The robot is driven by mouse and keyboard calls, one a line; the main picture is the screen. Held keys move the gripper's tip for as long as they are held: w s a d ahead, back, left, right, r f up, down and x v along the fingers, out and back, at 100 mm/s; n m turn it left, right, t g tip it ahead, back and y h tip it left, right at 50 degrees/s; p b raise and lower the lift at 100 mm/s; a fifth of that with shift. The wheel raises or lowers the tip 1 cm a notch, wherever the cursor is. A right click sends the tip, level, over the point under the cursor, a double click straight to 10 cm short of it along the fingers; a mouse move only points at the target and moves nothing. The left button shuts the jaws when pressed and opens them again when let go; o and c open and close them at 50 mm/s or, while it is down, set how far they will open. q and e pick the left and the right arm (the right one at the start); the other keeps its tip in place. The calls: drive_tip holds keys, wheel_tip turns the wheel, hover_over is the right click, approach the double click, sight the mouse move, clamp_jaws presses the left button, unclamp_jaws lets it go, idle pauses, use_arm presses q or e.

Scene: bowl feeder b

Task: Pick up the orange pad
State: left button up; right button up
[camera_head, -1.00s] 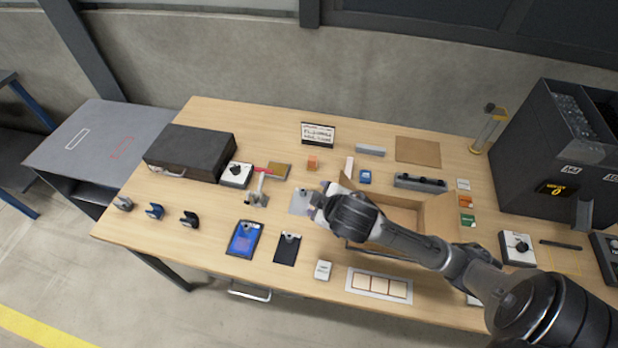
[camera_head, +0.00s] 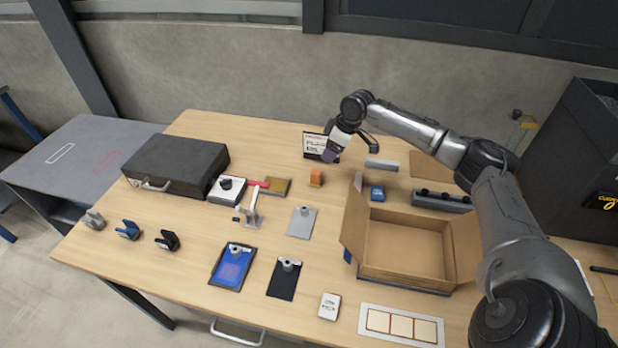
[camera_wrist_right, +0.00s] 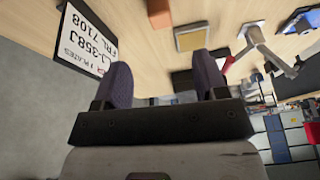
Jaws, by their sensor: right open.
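A small orange block (camera_head: 316,178) stands on the wooden table just in front of the sign; it also shows at the top of the right wrist view (camera_wrist_right: 160,12). My right gripper (camera_head: 330,155) is above and behind this block, beside the sign, apart from it. In the right wrist view its two purple-grey fingers (camera_wrist_right: 163,80) are spread, with nothing between them. A small orange pad on the right of the table showed earlier; my right arm now covers that area. My left gripper is not in view.
A sign (camera_head: 316,146) stands close to my right gripper. An open cardboard box (camera_head: 405,249) lies right of centre. A blue item (camera_head: 377,193) sits behind it. A clamp (camera_head: 251,210) and a yellowish pad (camera_head: 275,186) are to the left. A black case (camera_head: 176,160) stands at the back left.

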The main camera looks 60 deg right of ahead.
sight(317, 171)
drive_tip(key=shift+n, duration=0.5)
drive_tip(key=b+x, duration=0.1)
drive_tip(key=x, duration=0.6)
drive_tip(key=shift+w+a+f+b, duration=0.2)
drive_tip(key=shift+w+b, duration=0.05)
drive_tip(key=shift+b, duration=0.1)
drive_tip(key=shift+w+f, duration=0.2)
drive_tip(key=shift+f, duration=0.35)
drive_tip(key=shift+w+a+f, duration=0.1)
drive_tip(key=shift+w+f, duration=0.05)
drive_tip(key=shift+f, duration=0.25)
drive_tip(key=b+x, duration=0.2)
drive_tip(key=x, duration=0.2)
drive_tip(key=shift+f, duration=0.15)
drive_tip(key=shift+c, duration=0.5)
